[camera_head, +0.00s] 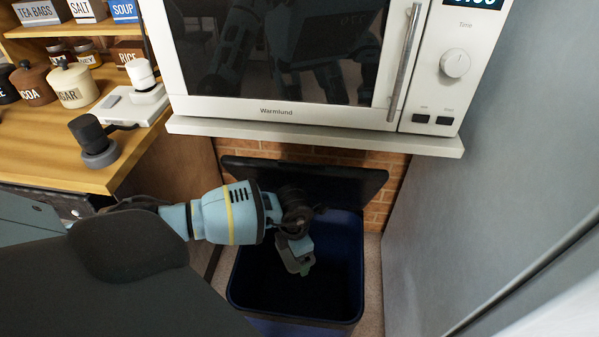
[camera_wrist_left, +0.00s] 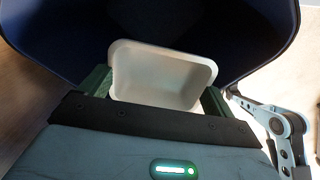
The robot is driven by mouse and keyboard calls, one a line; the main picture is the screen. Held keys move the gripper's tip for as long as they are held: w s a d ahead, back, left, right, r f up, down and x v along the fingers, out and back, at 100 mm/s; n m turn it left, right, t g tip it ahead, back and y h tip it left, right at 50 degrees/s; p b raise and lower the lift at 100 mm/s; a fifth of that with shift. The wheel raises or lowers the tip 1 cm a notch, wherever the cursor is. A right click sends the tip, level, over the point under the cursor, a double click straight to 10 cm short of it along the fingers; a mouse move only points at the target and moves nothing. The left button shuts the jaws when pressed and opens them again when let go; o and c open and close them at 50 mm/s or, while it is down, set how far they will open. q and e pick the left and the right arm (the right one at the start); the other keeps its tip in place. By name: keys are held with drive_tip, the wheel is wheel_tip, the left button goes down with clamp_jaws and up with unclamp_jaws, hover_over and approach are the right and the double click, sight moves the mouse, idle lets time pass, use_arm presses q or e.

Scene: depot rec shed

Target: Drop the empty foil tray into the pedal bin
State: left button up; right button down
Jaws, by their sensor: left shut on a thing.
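The pedal bin (camera_head: 350,262) is dark blue and stands on the floor under the microwave shelf. Its black lid (camera_head: 345,180) is raised against the back. My left gripper (camera_head: 300,266) points down into the bin's open top. In the left wrist view the empty foil tray (camera_wrist_left: 160,75), pale and rectangular, is between the green fingers of my left gripper (camera_wrist_left: 155,92), which is shut on it. Dark blue bin walls (camera_wrist_left: 262,35) surround the tray there. In the head view the tray is hidden by the gripper. My right gripper is not in view.
A microwave (camera_head: 275,112) on a white shelf (camera_head: 320,134) overhangs behind the bin. A grey panel (camera_head: 470,170) closes the right side. A wooden counter (camera_head: 60,155) with jars and a black-topped device (camera_head: 92,140) is at left.

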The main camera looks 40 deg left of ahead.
use_arm(q)
drive_tip(key=o, duration=0.7)
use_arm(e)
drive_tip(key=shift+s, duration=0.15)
use_arm(q)
drive_tip(key=shift+r+p, duration=0.45)
drive_tip(key=shift+r, duration=0.15)
wheel_tip(320, 180, up, 3)
drive_tip(key=p, duration=0.3)
drive_tip(key=shift+s+d, duration=0.1)
drive_tip(key=s+d+p, duration=0.7)
drive_tip(key=s+d, duration=0.1)
drive_tip(key=s, duration=0.5)
drive_tip(key=shift+s+r+p, duration=0.2)
drive_tip(key=shift+r+p, duration=0.2)
drive_tip(key=shift+r, duration=0.05)
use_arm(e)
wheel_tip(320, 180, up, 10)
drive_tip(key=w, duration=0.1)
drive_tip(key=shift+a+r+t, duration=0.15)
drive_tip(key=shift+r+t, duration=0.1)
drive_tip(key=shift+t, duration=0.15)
use_arm(q)
drive_tip(key=shift+d, duration=0.1)
